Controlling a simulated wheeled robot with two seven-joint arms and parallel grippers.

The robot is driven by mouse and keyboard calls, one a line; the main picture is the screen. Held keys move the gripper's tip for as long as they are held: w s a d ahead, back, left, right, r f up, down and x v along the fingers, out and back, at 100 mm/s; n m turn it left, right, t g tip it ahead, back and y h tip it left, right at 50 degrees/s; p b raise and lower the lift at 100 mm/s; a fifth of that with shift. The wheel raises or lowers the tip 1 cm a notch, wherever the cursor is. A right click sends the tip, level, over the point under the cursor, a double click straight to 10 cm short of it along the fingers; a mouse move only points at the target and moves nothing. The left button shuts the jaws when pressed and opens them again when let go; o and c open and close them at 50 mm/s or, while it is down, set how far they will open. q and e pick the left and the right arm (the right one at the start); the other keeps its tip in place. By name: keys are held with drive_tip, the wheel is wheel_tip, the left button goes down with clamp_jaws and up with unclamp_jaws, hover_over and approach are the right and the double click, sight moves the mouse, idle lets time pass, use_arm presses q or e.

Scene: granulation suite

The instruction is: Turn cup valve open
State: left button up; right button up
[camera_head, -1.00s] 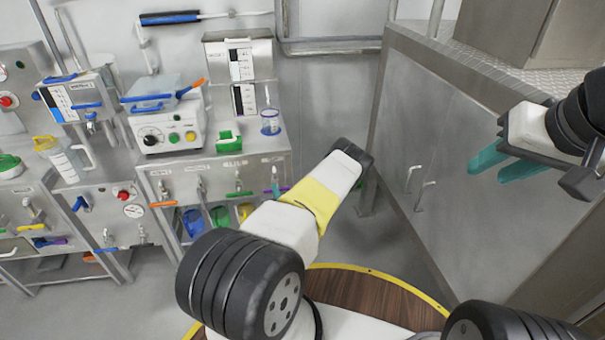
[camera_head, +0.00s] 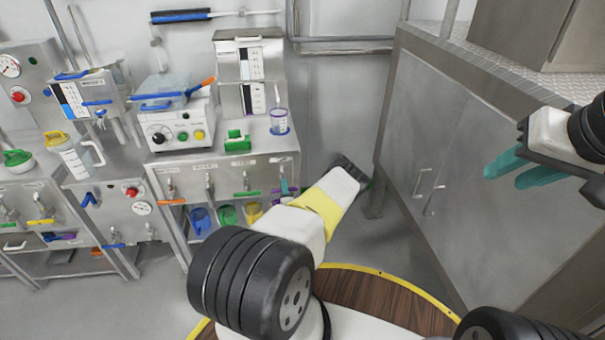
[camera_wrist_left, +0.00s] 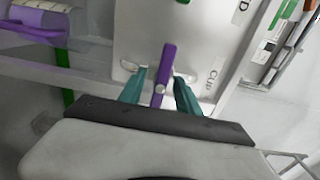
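The cup valve's purple handle (camera_wrist_left: 162,76) is in the left wrist view, on a pale panel beside a label (camera_wrist_left: 212,80) reading CUP. It runs up and down the picture with a slight tilt. My left gripper (camera_wrist_left: 161,92) is open, with one teal finger on each side of the handle and visible gaps to it. In the head view the left gripper (camera_head: 285,187) is at the right end of the bench front, and the handle is mostly hidden there. My right gripper (camera_head: 528,170) is open and empty at the far right, in front of the steel cabinet.
The bench front has an orange handle (camera_head: 171,201) and a green handle (camera_head: 247,194) left of the left gripper. A clear cup (camera_head: 279,121) stands on the bench top. A steel cabinet (camera_head: 455,135) stands at the right. A purple-based container (camera_wrist_left: 40,25) shows in the wrist view.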

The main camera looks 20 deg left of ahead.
use_arm(q)
clamp_jaws()
drive_tip(key=shift+n, duration=0.4)
drive_tip(key=n, duration=0.2)
drive_tip(key=shift+n, duration=0.4)
drive_tip(key=n, duration=1)
drive_tip(key=shift+s, duration=0.1)
drive_tip(key=shift+f+n, duration=0.1)
drive_tip(key=shift+n, duration=2.1)
